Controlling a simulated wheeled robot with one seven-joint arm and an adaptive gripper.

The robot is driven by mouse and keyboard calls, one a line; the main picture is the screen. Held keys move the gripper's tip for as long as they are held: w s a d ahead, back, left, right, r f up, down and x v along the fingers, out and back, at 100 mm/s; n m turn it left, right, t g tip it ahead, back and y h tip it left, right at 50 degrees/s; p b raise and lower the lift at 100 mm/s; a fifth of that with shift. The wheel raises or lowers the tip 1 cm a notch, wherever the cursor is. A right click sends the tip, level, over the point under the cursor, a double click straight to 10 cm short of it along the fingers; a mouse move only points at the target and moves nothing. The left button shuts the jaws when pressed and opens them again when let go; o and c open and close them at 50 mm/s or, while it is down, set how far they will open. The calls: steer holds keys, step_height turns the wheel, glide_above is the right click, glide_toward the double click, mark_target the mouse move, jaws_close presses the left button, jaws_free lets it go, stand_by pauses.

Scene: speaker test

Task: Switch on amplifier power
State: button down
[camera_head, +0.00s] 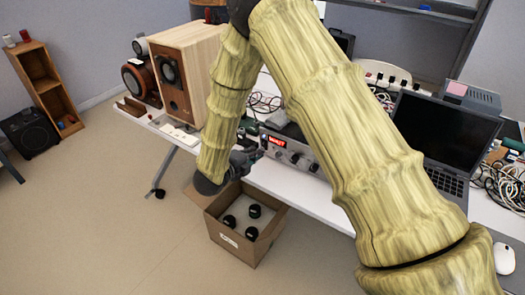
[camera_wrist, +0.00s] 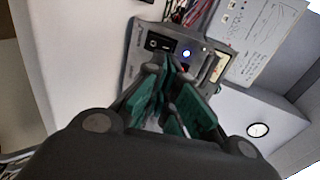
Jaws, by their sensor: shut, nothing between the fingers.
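A grey amplifier-like unit (camera_head: 300,160) with a lit red display (camera_head: 275,141) and knobs sits along the front of the white table. My gripper (camera_head: 262,154) is at its left front, partly hidden by my arm. In the wrist view, the shut green-padded fingers (camera_wrist: 172,78) point at a grey panel (camera_wrist: 135,55). That panel has a black rocker switch (camera_wrist: 160,43), a bright bluish-white light (camera_wrist: 186,53) and a pale yellowish window (camera_wrist: 218,66). The fingertips overlap the panel just below the switch; I cannot tell whether they touch it. I cannot confirm both views show the same unit.
A wooden speaker (camera_head: 173,85) stands on the table at left. An open cardboard box (camera_head: 228,240) with black round parts is on the floor below my gripper. A laptop (camera_head: 440,135) and tangled cables (camera_head: 500,185) are at right. Open floor lies at left.

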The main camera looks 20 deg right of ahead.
steer(key=r+b+v, duration=0.1)
steer(key=v, duration=0.7)
steer(key=shift+r, duration=0.25)
steer(key=shift+d, duration=0.1)
